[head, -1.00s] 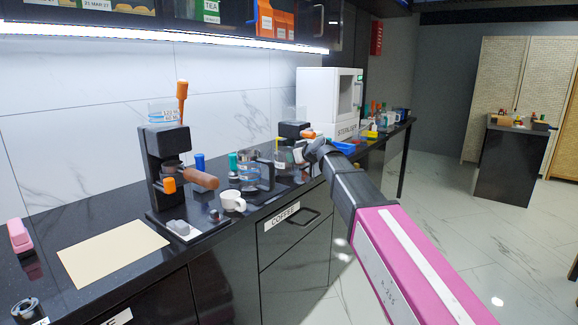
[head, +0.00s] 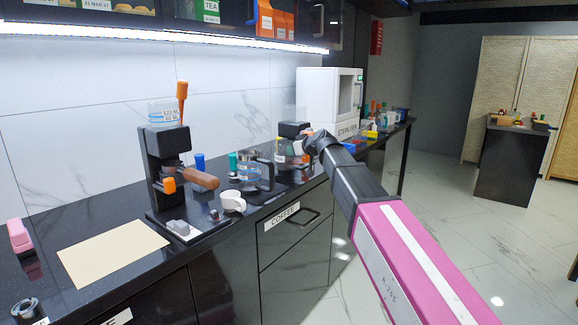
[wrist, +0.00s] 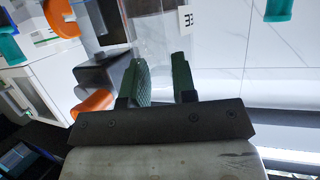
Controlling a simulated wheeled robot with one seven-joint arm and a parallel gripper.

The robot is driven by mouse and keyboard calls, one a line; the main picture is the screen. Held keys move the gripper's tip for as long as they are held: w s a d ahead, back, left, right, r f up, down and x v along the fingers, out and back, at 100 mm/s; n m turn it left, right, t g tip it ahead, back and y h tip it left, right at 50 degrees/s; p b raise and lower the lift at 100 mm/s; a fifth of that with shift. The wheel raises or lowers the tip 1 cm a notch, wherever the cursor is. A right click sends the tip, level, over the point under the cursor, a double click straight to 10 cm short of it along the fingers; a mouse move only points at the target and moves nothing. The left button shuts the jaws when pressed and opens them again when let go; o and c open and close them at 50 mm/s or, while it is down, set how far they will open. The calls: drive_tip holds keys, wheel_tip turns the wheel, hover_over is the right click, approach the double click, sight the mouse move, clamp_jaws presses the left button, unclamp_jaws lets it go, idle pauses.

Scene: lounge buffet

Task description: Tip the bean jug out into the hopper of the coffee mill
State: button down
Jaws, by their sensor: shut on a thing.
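My gripper (wrist: 163,85) shows two green finger pads closed on a clear, see-through vessel (wrist: 155,35), which I take to be the bean jug. It carries a white label with dark marks. In the head view, my gripper's end is mostly hidden behind my wrist. The clear jug (head: 286,152) shows just left of it, held close above the counter. A black-topped appliance (head: 293,129) stands right behind it, likely the coffee mill. I cannot tell the jug's contents or exact tilt.
A black espresso machine (head: 160,160) stands left on the dark counter, with a white cup (head: 233,201) and a glass carafe (head: 251,170) between it and my arm. A white steriliser (head: 325,97) stands beyond. A beige mat (head: 112,253) lies at front left.

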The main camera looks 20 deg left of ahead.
drive_tip(key=shift+r, duration=1.2)
